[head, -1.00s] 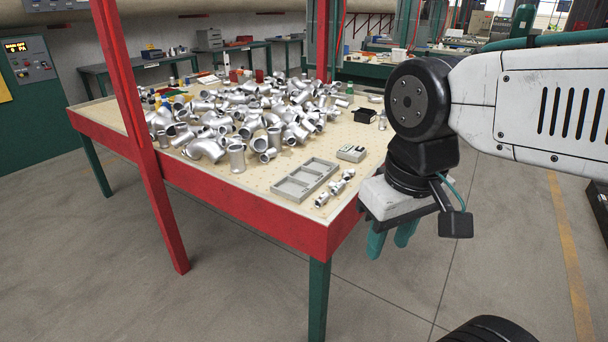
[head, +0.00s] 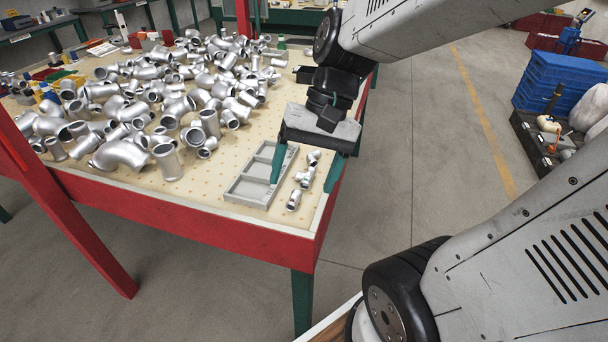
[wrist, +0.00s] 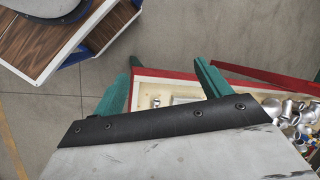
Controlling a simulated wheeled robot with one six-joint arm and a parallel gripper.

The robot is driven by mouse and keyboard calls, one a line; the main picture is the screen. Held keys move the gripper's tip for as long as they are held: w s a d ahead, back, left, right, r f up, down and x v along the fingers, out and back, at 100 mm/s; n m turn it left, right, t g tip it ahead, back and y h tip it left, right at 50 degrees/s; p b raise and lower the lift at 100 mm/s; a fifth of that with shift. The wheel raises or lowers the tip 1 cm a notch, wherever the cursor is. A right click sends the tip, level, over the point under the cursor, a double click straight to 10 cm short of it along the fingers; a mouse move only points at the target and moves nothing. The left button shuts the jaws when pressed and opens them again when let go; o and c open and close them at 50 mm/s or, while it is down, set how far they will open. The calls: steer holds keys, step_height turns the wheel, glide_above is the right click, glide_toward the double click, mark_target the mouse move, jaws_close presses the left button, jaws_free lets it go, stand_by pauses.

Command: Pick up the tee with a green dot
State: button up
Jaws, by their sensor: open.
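Small silver fittings (head: 306,176) lie in a short row near the table's right front corner, just right of the grey tray. I cannot make out a green dot on any of them, so I cannot tell which is the tee with a green dot. My gripper (head: 305,182) has two green fingers spread apart with nothing between them. In the head view it hangs over this corner, one finger across the tray and one right of the fittings. In the wrist view the open gripper (wrist: 167,62) shows a small fitting (wrist: 156,102) at the table edge.
A grey compartment tray (head: 248,190) lies empty beside the row. A large heap of silver pipe fittings (head: 165,100) covers the table's middle and left. A red post (head: 60,200) stands at the table's front left. Blue crates (head: 560,85) stand on the floor at the right.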

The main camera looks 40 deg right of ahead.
steer(key=w+d+f+m+t+y, duration=0.2)
steer(key=w+d+f+m+y, duration=0.25)
steer(key=w+m, duration=0.3)
steer(key=m+t, duration=0.9)
steer(key=m, duration=0.7)
glide_toward(309, 174)
steer(key=a, duration=0.1)
steer(key=shift+n+h, duration=0.25)
steer(key=shift+h, duration=0.2)
steer(key=x, duration=0.8)
steer(key=shift+w+d, duration=0.1)
steer(key=shift+w, duration=0.1)
steer(key=shift+r, duration=0.1)
steer(key=c, duration=0.8)
